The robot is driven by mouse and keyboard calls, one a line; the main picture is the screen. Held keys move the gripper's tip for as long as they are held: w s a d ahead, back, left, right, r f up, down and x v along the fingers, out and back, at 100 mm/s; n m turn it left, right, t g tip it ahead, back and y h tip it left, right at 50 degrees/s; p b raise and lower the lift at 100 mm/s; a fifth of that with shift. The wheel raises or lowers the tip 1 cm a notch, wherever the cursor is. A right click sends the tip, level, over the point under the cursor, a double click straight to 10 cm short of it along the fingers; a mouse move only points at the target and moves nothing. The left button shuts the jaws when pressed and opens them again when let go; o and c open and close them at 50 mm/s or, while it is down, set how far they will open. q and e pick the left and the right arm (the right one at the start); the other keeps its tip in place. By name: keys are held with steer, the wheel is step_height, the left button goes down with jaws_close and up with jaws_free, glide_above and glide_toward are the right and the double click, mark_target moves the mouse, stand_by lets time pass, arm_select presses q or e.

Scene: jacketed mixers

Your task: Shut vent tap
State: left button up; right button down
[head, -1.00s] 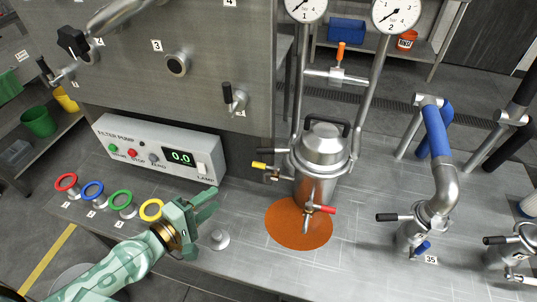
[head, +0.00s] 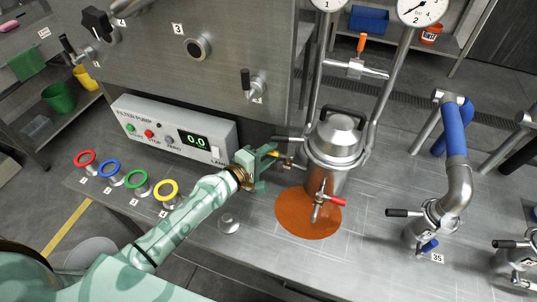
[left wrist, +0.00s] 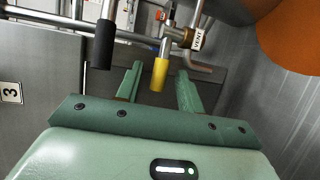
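The vent tap is on the left side of the steel filter vessel (head: 337,140). Its yellow lever (left wrist: 160,74) and brass body (left wrist: 180,36) show in the left wrist view, beside a white VENT tag (left wrist: 197,39). My left gripper (head: 268,163) is at the tap in the head view and covers most of the lever. In the left wrist view my left gripper (left wrist: 160,80) is open, with the yellow lever between its fingers and gaps on both sides. My right gripper is not in view.
A black-handled lever (left wrist: 104,44) is close to the left finger. A red-handled tap (head: 331,200) sits low on the vessel, above an orange disc (head: 300,222). The filter pump box (head: 175,133) and coloured rings (head: 166,190) are to the left.

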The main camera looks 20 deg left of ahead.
arm_select(q)
jaws_close()
